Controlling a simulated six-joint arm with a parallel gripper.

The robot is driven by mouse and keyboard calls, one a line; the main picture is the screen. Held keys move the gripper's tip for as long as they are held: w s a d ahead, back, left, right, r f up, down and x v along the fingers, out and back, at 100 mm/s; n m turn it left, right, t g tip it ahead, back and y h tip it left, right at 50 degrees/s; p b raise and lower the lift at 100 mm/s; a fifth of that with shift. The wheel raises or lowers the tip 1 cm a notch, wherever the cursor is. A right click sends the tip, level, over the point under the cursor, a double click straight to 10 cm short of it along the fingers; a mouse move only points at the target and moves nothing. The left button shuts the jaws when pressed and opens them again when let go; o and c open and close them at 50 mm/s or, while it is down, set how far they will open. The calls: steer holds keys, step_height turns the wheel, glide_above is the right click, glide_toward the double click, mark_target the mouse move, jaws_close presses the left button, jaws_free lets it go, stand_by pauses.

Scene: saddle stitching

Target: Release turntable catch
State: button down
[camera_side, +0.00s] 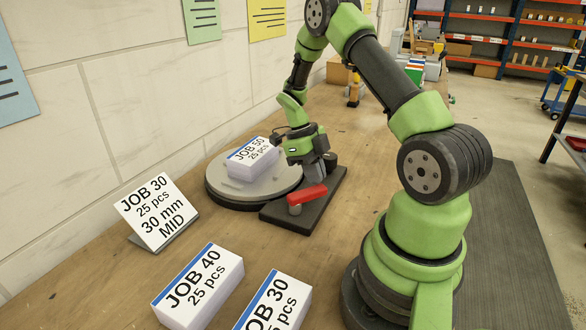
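The round grey turntable (268,188) sits on the bench against the wall side, with a paper block labelled JOB 50, 25 pcs (252,163) on it. A dark base plate (287,217) lies at its right edge. On the plate is a red lever (307,194) on a grey pivot, which appears to be the catch. My gripper (316,175) points down just above and behind the lever's right end. Its fingertips are small and partly hidden, so I cannot tell whether they touch the lever or how far apart they are.
A card reading JOB 30, 25 pcs, 30 mm, MID (156,210) stands left of the turntable. Paper blocks labelled JOB 40 (198,286) and JOB 30 (275,303) lie at the front. Boxes (420,65) stand at the bench's far end. Bench between is clear.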

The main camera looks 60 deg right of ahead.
steer(key=shift+s+a, duration=0.2)
steer(key=shift+s, duration=0.35)
steer(key=shift+s+a, duration=0.2)
steer(key=shift+s, duration=0.3)
steer(key=shift+s+a, duration=0.65)
steer(key=shift+s, duration=0.1)
steer(key=shift+s+a+m+y, duration=0.25)
steer(key=shift+a+m, duration=0.1)
steer(key=shift+m, duration=0.35)
steer(key=shift+s+a+m+y, duration=0.25)
steer(key=shift+a+m, duration=0.1)
steer(key=shift+m, duration=0.35)
steer(key=shift+d, duration=0.45)
steer(key=d, duration=0.3)
steer(key=shift+d, duration=0.1)
steer(key=d+r, duration=0.3)
steer(key=r, duration=0.6)
steer(key=shift+d+r, duration=0.2)
steer(key=shift+d, duration=0.1)
